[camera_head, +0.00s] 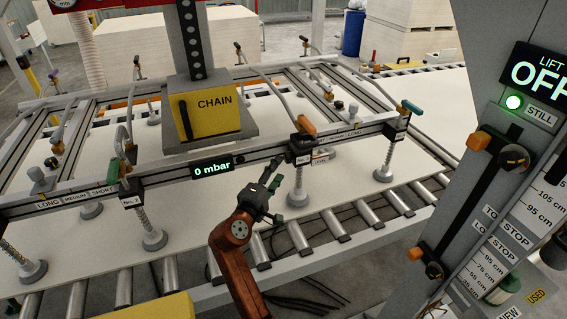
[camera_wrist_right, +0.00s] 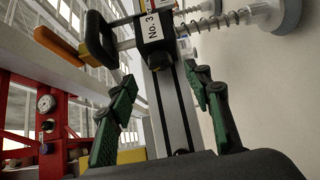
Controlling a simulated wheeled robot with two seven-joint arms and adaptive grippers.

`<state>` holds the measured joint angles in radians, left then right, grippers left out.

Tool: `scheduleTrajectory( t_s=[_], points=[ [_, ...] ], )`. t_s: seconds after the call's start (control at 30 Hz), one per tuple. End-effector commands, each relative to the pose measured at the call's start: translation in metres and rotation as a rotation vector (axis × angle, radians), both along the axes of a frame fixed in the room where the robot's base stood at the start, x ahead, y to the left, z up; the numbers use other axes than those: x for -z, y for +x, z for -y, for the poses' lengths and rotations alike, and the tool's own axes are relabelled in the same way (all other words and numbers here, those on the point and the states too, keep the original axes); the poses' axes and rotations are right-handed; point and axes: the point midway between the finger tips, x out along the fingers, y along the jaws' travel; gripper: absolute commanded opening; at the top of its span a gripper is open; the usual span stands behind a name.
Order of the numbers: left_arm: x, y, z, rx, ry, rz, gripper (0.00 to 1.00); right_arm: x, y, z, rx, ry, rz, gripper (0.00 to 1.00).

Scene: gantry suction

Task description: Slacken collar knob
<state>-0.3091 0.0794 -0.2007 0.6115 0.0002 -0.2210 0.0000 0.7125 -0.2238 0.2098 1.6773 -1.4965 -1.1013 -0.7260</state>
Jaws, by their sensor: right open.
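My right gripper (camera_head: 275,200) is open and empty, with dark green fingers, in front of the gantry beam (camera_head: 235,170). In the right wrist view my right gripper (camera_wrist_right: 163,85) has its fingers spread on either side of the beam's line. Ahead of them is a black collar (camera_wrist_right: 155,35) labelled No. 3, with an orange-handled lever (camera_wrist_right: 57,46) beside it. The head view shows this collar (camera_head: 301,150) just beyond the gripper. Two more collars with black knobs, an upper knob (camera_head: 515,157) and a lower knob (camera_head: 433,270), sit on the right column's scale. My left gripper is out of view.
Several suction cups on spring stems, such as one (camera_head: 154,240), stand on a pale board (camera_head: 350,182) over a roller conveyor (camera_head: 368,212). A yellow CHAIN box (camera_head: 218,118) hangs above the beam. The gauge (camera_head: 213,168) reads 0 mbar; the column's display (camera_head: 537,75) reads LIFT OFF.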

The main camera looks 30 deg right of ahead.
Motion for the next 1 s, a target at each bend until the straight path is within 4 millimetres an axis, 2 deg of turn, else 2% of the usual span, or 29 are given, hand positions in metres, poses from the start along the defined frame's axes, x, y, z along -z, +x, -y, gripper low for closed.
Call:
scheduleTrajectory(
  t_s=[0.1,0.3,0.47,0.67,1.0],
  points=[
    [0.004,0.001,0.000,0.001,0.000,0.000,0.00,0.001,0.011,0.019,0.002,-0.002,0.000,0.46],
    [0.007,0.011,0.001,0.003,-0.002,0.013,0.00,0.001,0.022,0.040,0.003,-0.001,0.001,0.46],
    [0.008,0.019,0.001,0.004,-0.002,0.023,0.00,0.001,0.025,0.045,0.002,0.000,0.000,0.46],
    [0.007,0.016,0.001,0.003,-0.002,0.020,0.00,0.001,0.025,0.046,0.003,0.000,0.001,0.46],
    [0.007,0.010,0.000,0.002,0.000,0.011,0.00,0.001,0.025,0.046,0.003,0.001,0.000,0.24]
  ],
)
